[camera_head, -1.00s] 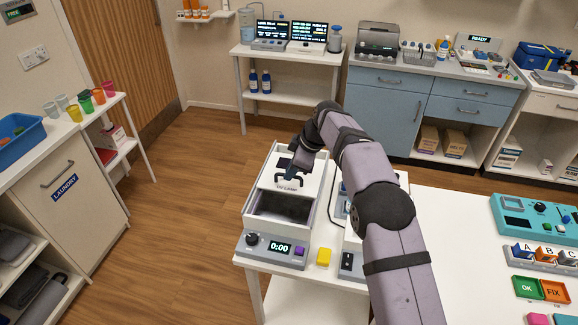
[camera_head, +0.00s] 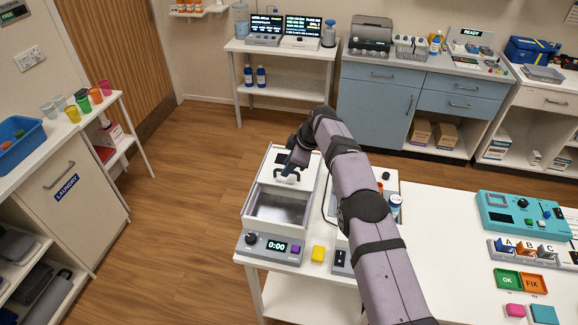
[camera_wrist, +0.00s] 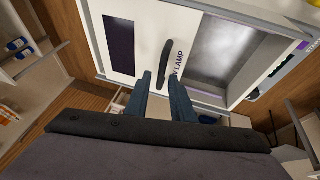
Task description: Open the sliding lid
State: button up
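The sliding lid (camera_head: 300,185) is a white panel with a dark window and a dark handle (camera_head: 288,178), on top of a white box (camera_head: 247,212). The lid sits over the back part, and the front part is uncovered, showing a bright empty-looking chamber (camera_head: 279,208). My gripper (camera_head: 289,167) is at the handle. Its two fingers (camera_wrist: 161,75) are apart, with the handle near the tips; I see no clear grip on it.
The box's front panel has a knob, a 0:00 display (camera_head: 277,247) and a purple button. My arm hides part of the neighbouring device. Coloured items stand on the table's right (camera_head: 440,240).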

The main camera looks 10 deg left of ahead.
jog(key=shift+s+d, duration=0.1)
dwell(0.3)
jog(key=shift+s+d+r+b, duration=0.1)
jog(key=shift+d+r+b, duration=0.2)
jog(key=shift+r+b, duration=0.4)
jog(key=shift+b+v, duration=1.3)
jog(key=shift+v, duration=1.5)
jog(key=shift+d, duration=0.1)
